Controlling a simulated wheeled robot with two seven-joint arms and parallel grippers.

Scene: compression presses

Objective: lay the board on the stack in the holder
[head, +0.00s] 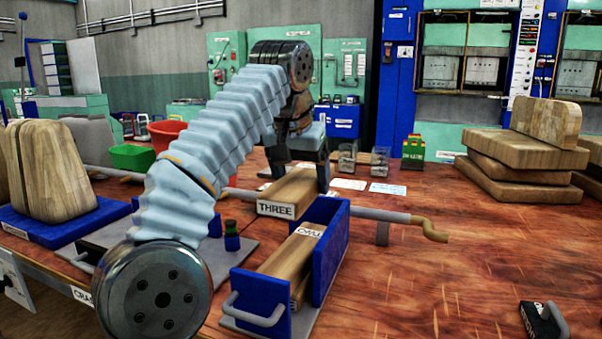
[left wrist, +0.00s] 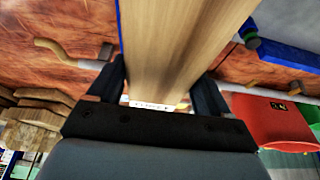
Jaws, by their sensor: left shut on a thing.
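The wooden board labelled THREE (head: 293,192) is held level in my left gripper (head: 300,168), above the blue holder (head: 262,290). In the left wrist view the fingers of my left gripper (left wrist: 158,92) sit on both sides of the board (left wrist: 175,45). The holder has a tall blue side wall, a low front with a grey handle, and an open top. A board labelled TWO (head: 300,258) lies inside it; what lies under that one cannot be made out. Board THREE is apart from board TWO and partly behind the holder's wall. My right gripper is not in view.
A metal rod with a bent crank handle (head: 430,230) runs behind the holder. A black handled piece (head: 541,320) lies lower right.

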